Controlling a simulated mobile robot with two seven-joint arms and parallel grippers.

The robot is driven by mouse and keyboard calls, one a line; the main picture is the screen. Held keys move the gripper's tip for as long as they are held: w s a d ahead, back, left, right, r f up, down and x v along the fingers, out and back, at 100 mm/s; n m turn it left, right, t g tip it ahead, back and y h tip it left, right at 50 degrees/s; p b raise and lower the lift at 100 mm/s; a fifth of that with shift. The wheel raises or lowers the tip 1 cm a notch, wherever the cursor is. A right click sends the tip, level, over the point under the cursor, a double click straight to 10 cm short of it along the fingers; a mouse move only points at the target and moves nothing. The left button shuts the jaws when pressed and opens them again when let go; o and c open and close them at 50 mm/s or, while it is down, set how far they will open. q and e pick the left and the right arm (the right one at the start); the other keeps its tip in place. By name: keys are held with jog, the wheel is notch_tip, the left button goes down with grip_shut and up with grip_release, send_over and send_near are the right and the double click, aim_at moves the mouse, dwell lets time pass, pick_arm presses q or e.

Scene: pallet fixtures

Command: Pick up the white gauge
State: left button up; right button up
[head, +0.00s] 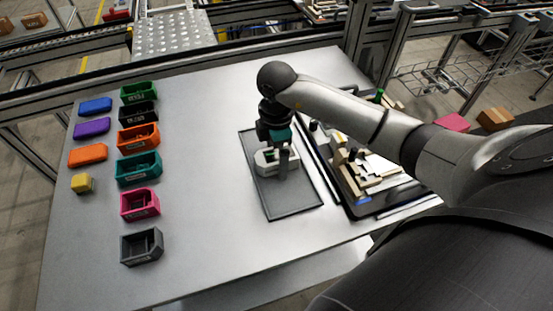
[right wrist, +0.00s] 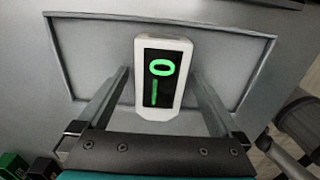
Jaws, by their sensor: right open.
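The white gauge (right wrist: 160,78) has a dark face with green marks and rests on a grey tray (right wrist: 85,62). In the head view the gauge (head: 263,158) is partly hidden by my right gripper (head: 278,166), which points down over the tray (head: 290,205). In the right wrist view my right gripper (right wrist: 160,92) is open, with one finger on each side of the gauge. A gap shows between the gauge and each finger. My left gripper is not in view.
Colored open bins (head: 138,166) and colored blocks (head: 88,154) stand in columns at the table's left. A black-framed fixture (head: 372,210) with pale parts lies right of the tray, under my right arm. The table (head: 205,200) is clear between bins and tray.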

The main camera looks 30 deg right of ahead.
grip_shut()
dwell(0.8)
